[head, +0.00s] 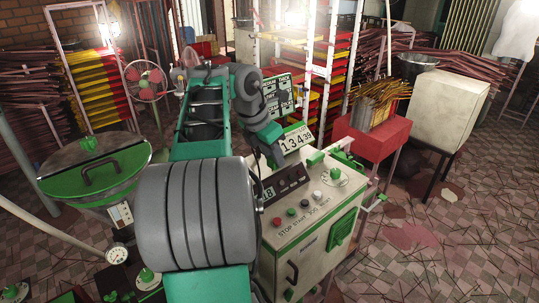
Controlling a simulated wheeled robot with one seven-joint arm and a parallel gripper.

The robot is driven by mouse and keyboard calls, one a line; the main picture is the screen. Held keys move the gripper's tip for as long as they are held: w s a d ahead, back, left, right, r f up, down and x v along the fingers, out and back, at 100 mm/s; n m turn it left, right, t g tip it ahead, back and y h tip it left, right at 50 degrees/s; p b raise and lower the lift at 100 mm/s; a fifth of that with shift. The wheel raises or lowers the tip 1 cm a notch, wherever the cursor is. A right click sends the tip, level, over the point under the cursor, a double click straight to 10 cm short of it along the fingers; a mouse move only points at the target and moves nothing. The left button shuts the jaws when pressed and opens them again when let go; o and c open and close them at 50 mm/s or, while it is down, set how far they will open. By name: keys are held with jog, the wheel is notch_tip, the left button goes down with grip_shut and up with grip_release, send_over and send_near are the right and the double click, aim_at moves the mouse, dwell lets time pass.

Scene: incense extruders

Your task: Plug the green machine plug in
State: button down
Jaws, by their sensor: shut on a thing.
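My gripper (276,158) is at the end of my arm, low behind the top back edge of the cream control cabinet (312,225). Its fingers are small and partly hidden here. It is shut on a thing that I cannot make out. I cannot pick out the green machine plug or a socket for certain. A small green part (315,158) shows at the cabinet's back edge, to the right of my gripper and apart from it. The cabinet's sloping panel has several buttons and a dark display (283,183).
A counter sign (297,139) reading 134 stands behind the cabinet. A green-lidded drum (95,165) is at left. A red box of sticks (372,135) and a cream box (448,103) stand at right. Racks fill the back. The tiled floor at right is open, with scattered sticks.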

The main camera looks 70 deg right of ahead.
jog(key=shift+w+a, duration=0.1)
jog(key=shift+w, duration=0.25)
jog(key=w+f, duration=0.2)
jog(key=w, duration=0.2)
jog(key=w+f+n+p, duration=0.1)
jog(key=w+f, duration=0.1)
jog(key=w, duration=0.1)
jog(key=w+f+n, duration=0.1)
jog(key=w+f, duration=0.1)
jog(key=w, duration=0.2)
jog(key=shift+w+a+f+t, duration=0.15)
jog(key=shift+w+a+t, duration=0.15)
jog(key=shift+t, duration=0.1)
jog(key=w, duration=0.1)
jog(key=w+d, duration=0.1)
jog(key=w, duration=0.1)
jog(key=r+m, duration=0.1)
jog(key=d+r+m, duration=0.1)
jog(key=shift+s+d+r+g, duration=0.1)
jog(key=shift+d+r+g, duration=0.05)
jog(key=shift+r+g, duration=0.25)
